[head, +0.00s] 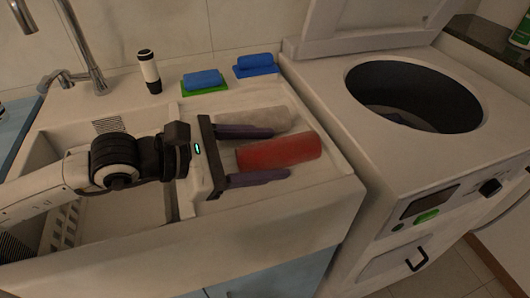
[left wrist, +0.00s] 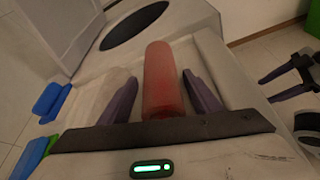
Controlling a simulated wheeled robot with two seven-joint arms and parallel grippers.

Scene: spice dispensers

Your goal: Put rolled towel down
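A red rolled towel (head: 280,151) lies on the flat drainboard right of the sink basin. My left gripper (head: 270,153) is open, with one purple finger on each side of the red towel's near end. In the left wrist view the red towel (left wrist: 163,80) lies between the fingers, with a gap visible on both sides. My right gripper (left wrist: 278,86) shows at the right of the left wrist view, with its dark fingers apart and nothing between them.
Blue-and-green sponges (head: 204,82) and a blue sponge (head: 256,65) lie at the back of the counter, beside a black-and-white bottle (head: 149,71). A top-loading washer (head: 345,100) with its lid raised stands to the right. The faucet (head: 90,75) is at back left.

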